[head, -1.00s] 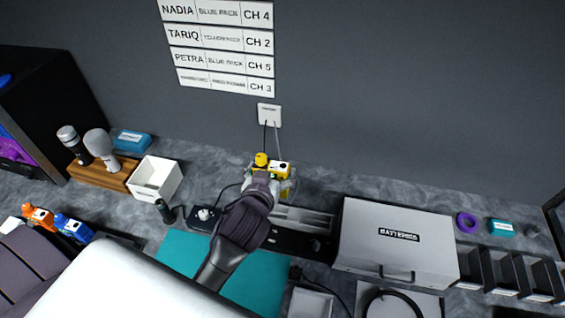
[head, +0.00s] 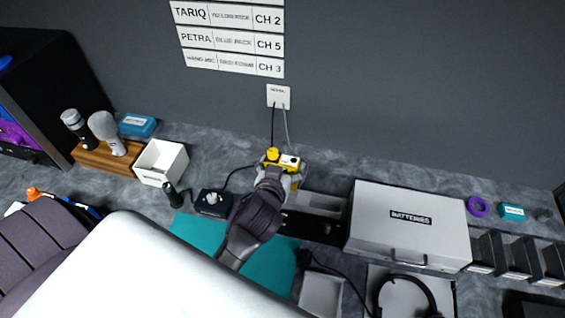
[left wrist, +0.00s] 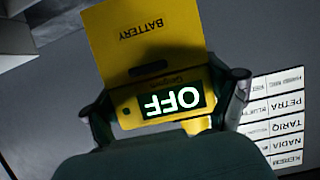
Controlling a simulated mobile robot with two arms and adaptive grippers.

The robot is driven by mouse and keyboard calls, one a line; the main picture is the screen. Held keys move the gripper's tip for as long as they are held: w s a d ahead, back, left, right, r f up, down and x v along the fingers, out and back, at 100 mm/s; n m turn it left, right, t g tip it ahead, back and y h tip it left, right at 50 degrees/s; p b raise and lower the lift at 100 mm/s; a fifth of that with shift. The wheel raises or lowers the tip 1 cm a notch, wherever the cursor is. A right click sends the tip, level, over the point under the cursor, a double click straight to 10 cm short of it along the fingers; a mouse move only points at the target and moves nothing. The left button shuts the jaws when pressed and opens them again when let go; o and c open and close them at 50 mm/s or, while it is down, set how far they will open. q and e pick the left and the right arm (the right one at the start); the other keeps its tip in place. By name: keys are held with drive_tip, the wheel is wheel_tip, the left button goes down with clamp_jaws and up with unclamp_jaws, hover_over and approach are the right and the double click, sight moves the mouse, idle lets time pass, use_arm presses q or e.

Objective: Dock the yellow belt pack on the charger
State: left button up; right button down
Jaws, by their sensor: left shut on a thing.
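The yellow belt pack (head: 290,161) is in my left gripper (head: 277,178), near the wall at the left end of the charger. In the left wrist view the yellow pack (left wrist: 150,40) fills the middle, with "BATTERY" lettering and a lit "OFF" display, both upside down. The left gripper (left wrist: 168,108) has one finger on each side of it. The charger (head: 312,228) looks like a long dark base with a grey part behind it. My gripper hides its left end, so I cannot tell whether the pack touches it. My right gripper is not in view.
A grey batteries case (head: 405,238) stands right of the charger. A white open box (head: 160,162), a dark knob unit (head: 213,203) and a small dark cylinder (head: 172,194) are to the left. Cables run from a wall outlet (head: 278,96). A teal mat (head: 272,268) lies in front.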

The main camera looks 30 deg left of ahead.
use_arm(q)
wheel_tip(320, 180, down, 3)
drive_tip(key=shift+b, duration=0.95)
drive_tip(key=shift+f+b, duration=0.35)
drive_tip(key=shift+f, duration=0.25)
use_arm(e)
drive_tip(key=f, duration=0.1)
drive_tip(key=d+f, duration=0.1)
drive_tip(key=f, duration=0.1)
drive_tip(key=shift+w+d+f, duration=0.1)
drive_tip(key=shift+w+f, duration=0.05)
use_arm(q)
drive_tip(key=shift+p, duration=0.5)
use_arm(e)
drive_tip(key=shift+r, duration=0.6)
use_arm(q)
drive_tip(key=shift+f+b, duration=0.5)
drive_tip(key=shift+f, duration=0.1)
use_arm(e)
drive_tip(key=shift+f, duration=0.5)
use_arm(q)
drive_tip(key=shift+f+b, duration=1.65)
drive_tip(key=shift+f, duration=0.55)
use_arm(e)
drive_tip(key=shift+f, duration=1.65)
use_arm(q)
drive_tip(key=o, duration=1.1)
drive_tip(key=shift+r, duration=0.1)
